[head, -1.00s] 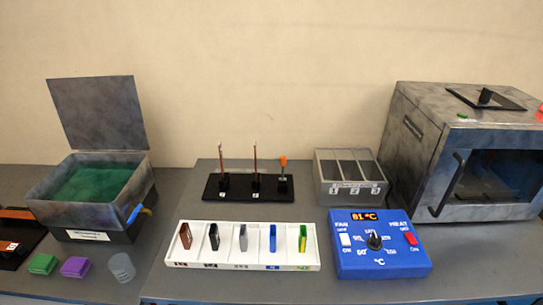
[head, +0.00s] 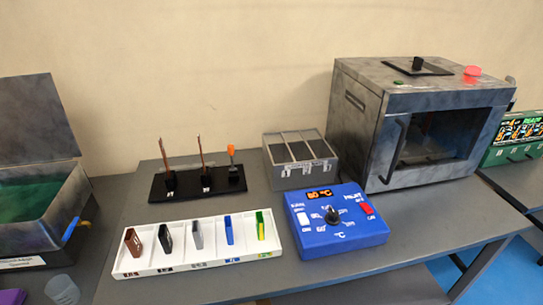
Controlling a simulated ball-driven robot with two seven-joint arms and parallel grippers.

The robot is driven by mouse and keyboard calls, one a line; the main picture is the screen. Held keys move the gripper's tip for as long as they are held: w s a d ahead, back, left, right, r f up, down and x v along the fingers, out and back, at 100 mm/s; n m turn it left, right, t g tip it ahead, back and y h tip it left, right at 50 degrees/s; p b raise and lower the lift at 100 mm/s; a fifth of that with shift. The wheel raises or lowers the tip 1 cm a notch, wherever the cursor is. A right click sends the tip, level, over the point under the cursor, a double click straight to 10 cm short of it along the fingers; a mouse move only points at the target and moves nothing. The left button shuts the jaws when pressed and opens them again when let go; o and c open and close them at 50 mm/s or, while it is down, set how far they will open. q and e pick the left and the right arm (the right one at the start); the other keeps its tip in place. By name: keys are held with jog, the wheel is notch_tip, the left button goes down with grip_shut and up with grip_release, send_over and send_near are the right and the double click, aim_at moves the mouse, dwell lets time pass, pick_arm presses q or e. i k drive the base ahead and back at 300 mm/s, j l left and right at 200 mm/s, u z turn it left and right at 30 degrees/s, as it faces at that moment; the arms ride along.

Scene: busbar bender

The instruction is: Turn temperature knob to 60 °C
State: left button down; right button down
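The blue control box (head: 345,245) sits on the grey table right of centre. Its black temperature knob (head: 332,215) is in the middle of the top face, with white scale marks around it. The pointer's exact setting is too small to read. The display (head: 319,194) glows orange and seems to read about 80 °C, though the first digit is unclear. A white switch (head: 303,219) is left of the knob and a red switch (head: 367,208) is right of it. Neither of my grippers shows in the head view, and nothing touches the knob.
A metal oven (head: 360,130) stands behind and right of the box. A divided grey bin (head: 302,178) is just behind it. A white tray (head: 200,263) with several coloured pieces lies to its left, and a black stand (head: 205,190) behind that. Bare table lies in front of the box.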

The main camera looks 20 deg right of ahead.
aim_at(333, 218)
jog(key=z, duration=1.25)
